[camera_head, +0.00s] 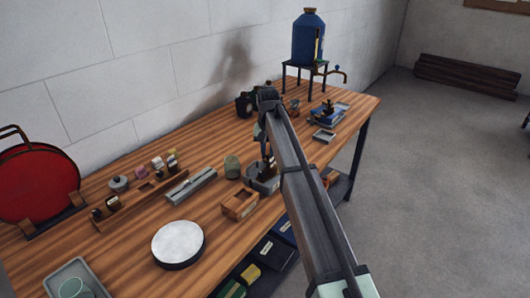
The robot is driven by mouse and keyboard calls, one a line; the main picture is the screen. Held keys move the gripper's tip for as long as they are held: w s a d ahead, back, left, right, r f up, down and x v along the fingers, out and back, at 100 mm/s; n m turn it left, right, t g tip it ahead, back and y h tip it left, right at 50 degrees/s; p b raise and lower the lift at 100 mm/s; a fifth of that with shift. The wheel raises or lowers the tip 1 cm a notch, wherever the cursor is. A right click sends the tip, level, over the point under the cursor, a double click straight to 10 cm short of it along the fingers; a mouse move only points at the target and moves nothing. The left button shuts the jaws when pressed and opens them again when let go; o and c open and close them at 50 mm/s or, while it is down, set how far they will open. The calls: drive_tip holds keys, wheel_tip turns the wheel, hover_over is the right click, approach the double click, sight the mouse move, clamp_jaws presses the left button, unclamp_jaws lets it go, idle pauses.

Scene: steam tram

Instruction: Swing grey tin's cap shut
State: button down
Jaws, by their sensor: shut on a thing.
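A small grey tin (262,184) stands near the middle of the workbench, directly below the end of my arm. My gripper (268,163) points down at the tin's far side and is shut on what appears to be its cap. The jaws and the arm hide most of the cap, so its angle cannot be told.
On the wooden workbench (135,225), an open wooden box (240,203) stands just left of the tin. A white round disc (178,244) lies nearer the front. A blue jug (308,38) stands behind.

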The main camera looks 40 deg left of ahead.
drive_tip(key=n, duration=0.2)
drive_tip(key=w+n, duration=0.1)
drive_tip(key=shift+d+n, duration=0.25)
drive_tip(key=shift+n, duration=0.05)
drive_tip(key=shift+w+d+n, duration=0.1)
drive_tip(key=shift+w+n, duration=0.2)
drive_tip(key=shift+n, duration=0.65)
drive_tip(key=shift+w+n, duration=0.25)
drive_tip(key=shift+n, duration=0.7)
drive_tip(key=c, duration=1.3)
unclamp_jaws()
drive_tip(key=shift+r, duration=0.1)
wheel_tip(320, 180, up, 14)
drive_tip(key=shift+f, duration=0.15)
